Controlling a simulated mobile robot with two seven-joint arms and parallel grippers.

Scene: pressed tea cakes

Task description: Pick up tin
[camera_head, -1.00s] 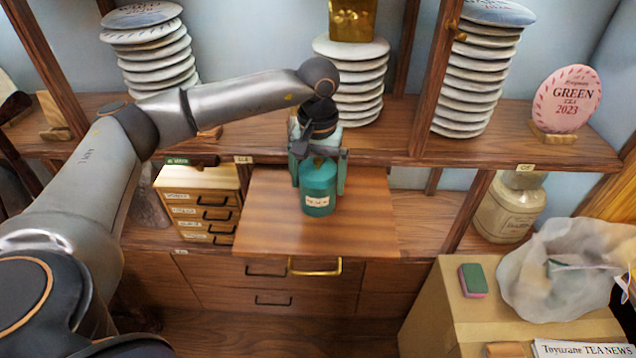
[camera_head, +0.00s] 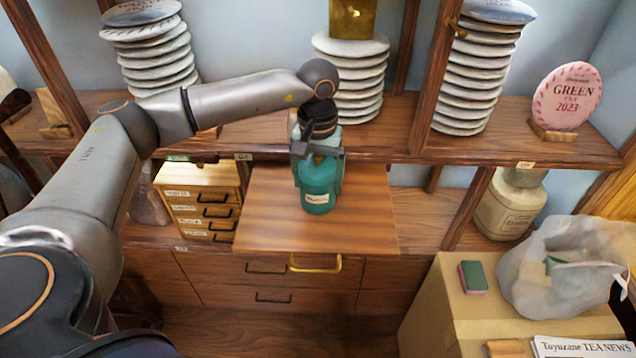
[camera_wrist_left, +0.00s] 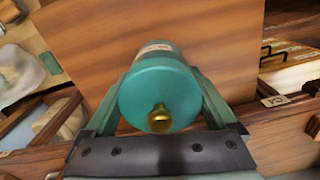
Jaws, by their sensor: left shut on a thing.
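The tin (camera_head: 318,187) is a teal-green cylinder with a small white label on its front. It is upright over the wooden pull-out board in the head view; whether it touches the board I cannot tell. In the left wrist view the tin (camera_wrist_left: 158,88) shows its round top with a brass knob. My left gripper (camera_head: 319,180) comes down from above and is shut on the tin, one finger on each side. Its fingers also show beside the tin in the left wrist view (camera_wrist_left: 160,105). My right gripper is not in view.
The pull-out board (camera_head: 265,220) is otherwise clear. A small drawer box (camera_head: 201,180) stands to its left. The shelf above holds stacks of wrapped cakes (camera_head: 350,80). A cardboard box (camera_head: 435,300) with a sponge (camera_head: 473,277) and a bag (camera_head: 545,280) stands at right.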

